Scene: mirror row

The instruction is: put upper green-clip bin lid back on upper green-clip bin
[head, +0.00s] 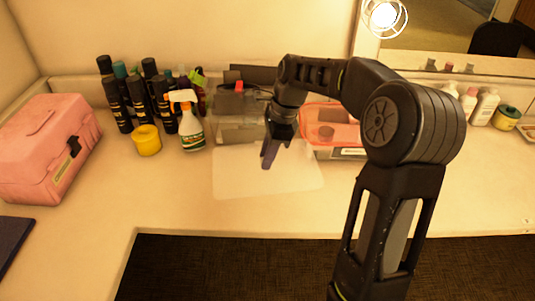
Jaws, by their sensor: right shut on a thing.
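My right gripper (267,158) points down over the counter, in front of the bins, with its fingers shut. A pale, flat, translucent panel (295,181) spreads around its fingertips and looks like the upper green-clip bin lid. Whether the panel hangs above the counter or touches it is hard to tell. Grey see-through bins (238,128) stand behind it against the wall, partly covered by the gripper and arm. I cannot make out a green clip or tell which bin is the upper one. My left gripper is out of view.
An orange-rimmed bin (325,113) stands right of the gripper, partly behind my arm. A spray bottle (188,124), a yellow tub (147,141) and several dark bottles (119,107) stand left. A pink case (45,145) is farther left. The front counter is clear.

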